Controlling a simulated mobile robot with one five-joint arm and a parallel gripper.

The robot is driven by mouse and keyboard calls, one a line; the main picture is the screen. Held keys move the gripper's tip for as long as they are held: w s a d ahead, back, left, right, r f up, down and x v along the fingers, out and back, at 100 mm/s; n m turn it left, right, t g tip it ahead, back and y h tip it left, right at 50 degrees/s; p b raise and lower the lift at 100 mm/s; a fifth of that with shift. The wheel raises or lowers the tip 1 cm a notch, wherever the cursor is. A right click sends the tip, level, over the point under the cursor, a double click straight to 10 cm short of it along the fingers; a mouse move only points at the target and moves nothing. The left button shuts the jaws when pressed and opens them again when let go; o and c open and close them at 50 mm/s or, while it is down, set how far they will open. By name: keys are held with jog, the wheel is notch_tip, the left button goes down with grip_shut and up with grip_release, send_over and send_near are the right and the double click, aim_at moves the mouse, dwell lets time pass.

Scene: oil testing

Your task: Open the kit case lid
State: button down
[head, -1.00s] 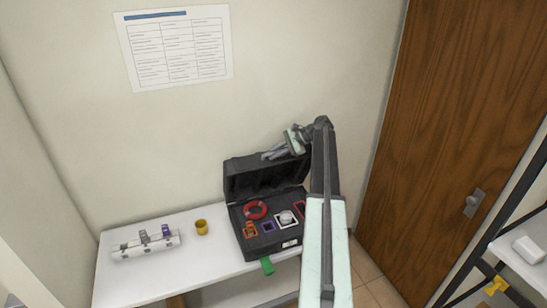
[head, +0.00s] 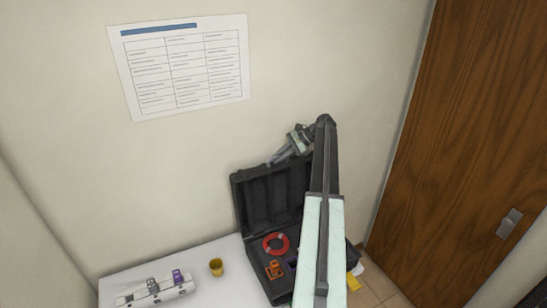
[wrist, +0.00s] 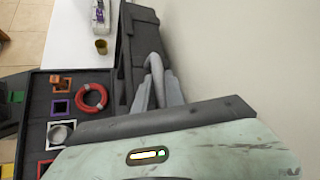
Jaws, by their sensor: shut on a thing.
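The black kit case (head: 258,270) sits on the white table. Its lid (head: 265,203) is raised and stands steeply at the back of the case, near the wall. In the wrist view the lid (wrist: 142,38) is a dark ribbed panel beside the case tray (wrist: 38,88). My gripper (head: 272,162) is at the lid's top edge, and in the wrist view its grey fingers (wrist: 153,70) are closed at that edge. The exact contact is partly hidden. The red ring (head: 276,244) and an orange piece (head: 274,269) lie in the case. My arm hides its right part.
A yellow cup (head: 216,267) and a white rack with grey and purple clips (head: 154,290) stand on the table (head: 120,282) to the left. The wall is close behind the lid. A brown door (head: 480,130) is at the right.

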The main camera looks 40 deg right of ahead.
jog(key=shift+w, duration=0.2)
jog(key=c, duration=1.7)
grip_release()
jog(key=p+v, duration=0.5)
jog(key=v, duration=0.2)
jog(key=shift+r, duration=0.25)
jog(key=shift+s+d, duration=0.35)
jog(key=shift+w, duration=0.1)
